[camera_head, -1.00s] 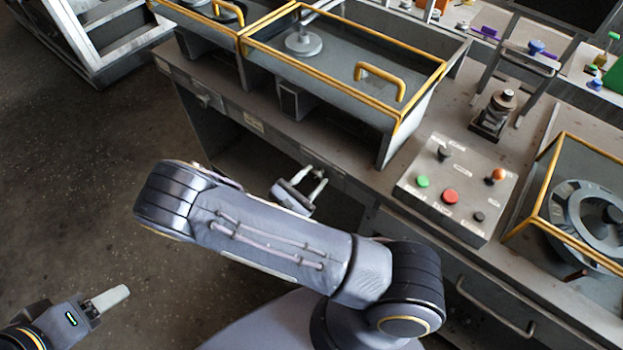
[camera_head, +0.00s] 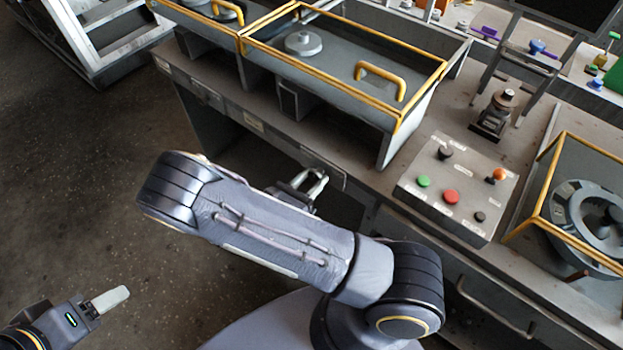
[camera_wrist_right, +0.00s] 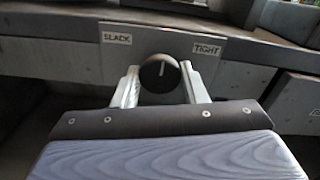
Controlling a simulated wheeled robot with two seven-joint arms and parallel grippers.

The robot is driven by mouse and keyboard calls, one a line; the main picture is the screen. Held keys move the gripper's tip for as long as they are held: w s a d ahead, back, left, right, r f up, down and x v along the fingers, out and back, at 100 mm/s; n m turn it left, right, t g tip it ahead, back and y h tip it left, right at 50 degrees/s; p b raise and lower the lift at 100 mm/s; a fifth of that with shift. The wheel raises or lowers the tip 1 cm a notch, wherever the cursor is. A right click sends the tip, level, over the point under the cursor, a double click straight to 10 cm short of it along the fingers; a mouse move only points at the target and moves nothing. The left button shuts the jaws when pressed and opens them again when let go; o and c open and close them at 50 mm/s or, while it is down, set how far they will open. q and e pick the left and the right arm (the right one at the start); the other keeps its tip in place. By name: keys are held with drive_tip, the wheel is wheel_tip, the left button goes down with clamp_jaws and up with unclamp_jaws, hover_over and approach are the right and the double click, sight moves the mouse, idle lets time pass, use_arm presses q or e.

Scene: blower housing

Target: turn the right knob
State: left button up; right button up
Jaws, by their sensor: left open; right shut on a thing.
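A round black knob (camera_wrist_right: 159,74) with a white line pointing about straight up sits on the grey front panel in the right wrist view. A SLACK label (camera_wrist_right: 116,38) is to its left and a TIGHT label (camera_wrist_right: 208,50) to its right. My right gripper (camera_wrist_right: 161,84) has one finger on each side of the knob and is shut on it. My left gripper (camera_head: 110,299) is open and empty over the floor at lower left; only one finger shows clearly.
A control box (camera_head: 457,190) with coloured buttons stands on the bench, right of my right gripper. A yellow-edged housing (camera_head: 345,90) is behind it, and another with a wheel (camera_head: 590,215) is at far right. A drawer handle (camera_head: 495,308) sticks out below.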

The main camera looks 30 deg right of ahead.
idle(0.4)
drive_tip(key=o, duration=1)
drive_tip(key=shift+c, duration=0.2)
drive_tip(key=b+v, duration=0.1)
drive_tip(key=v, duration=0.7)
drive_tip(key=shift+b, duration=0.35)
drive_tip(key=shift+d, duration=0.1)
